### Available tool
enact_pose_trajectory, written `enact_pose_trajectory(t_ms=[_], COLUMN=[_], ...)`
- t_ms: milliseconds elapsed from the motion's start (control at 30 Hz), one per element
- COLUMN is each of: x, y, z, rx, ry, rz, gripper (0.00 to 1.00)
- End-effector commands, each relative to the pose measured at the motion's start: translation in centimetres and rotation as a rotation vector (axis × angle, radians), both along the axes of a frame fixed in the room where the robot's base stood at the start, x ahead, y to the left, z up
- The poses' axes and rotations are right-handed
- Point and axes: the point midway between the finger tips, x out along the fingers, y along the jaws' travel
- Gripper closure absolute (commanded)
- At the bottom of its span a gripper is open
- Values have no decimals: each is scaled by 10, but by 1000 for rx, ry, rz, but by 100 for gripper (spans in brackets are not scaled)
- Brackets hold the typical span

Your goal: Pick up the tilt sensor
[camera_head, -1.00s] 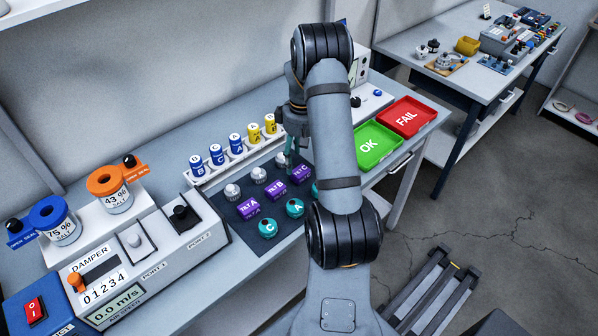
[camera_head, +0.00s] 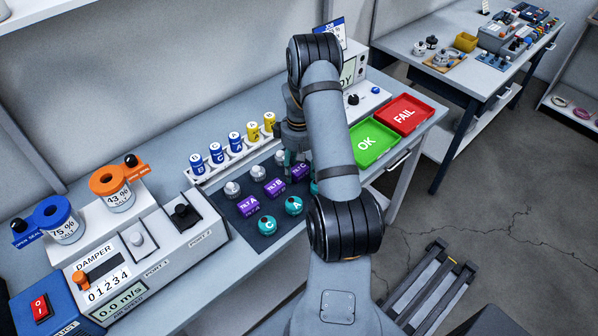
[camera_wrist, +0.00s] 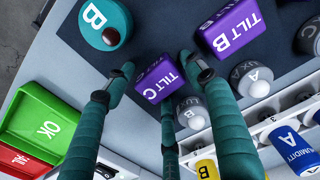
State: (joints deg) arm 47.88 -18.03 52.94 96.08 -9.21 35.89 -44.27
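Three purple tilt sensors lie on the dark mat (camera_head: 228,211): TILT A (camera_head: 249,205), TILT B (camera_head: 274,187) and TILT C (camera_head: 300,173). In the wrist view, TILT C (camera_wrist: 158,79) sits between the green fingers of my gripper (camera_wrist: 157,68), and TILT B (camera_wrist: 228,28) is to its right. The fingers are spread around TILT C, and I see no clear grip on it. In the head view, my gripper (camera_head: 289,160) is low beside TILT C, partly hidden by my arm.
Teal round sensors (camera_head: 267,225) and grey round sensors (camera_wrist: 192,113) flank the tilt sensors closely. A rack of blue and yellow cylinders (camera_head: 235,142) stands behind. The green OK tray (camera_head: 369,145) and red FAIL tray (camera_head: 405,114) are at the right.

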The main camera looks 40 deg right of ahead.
Motion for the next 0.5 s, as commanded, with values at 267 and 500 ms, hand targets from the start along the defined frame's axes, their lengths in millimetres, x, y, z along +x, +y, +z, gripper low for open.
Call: enact_pose_trajectory(t_ms=[267,500], x=[0,0], y=[0,0], z=[0,0], rx=[0,0], ry=[0,0], rz=[0,0], gripper=[63,77])
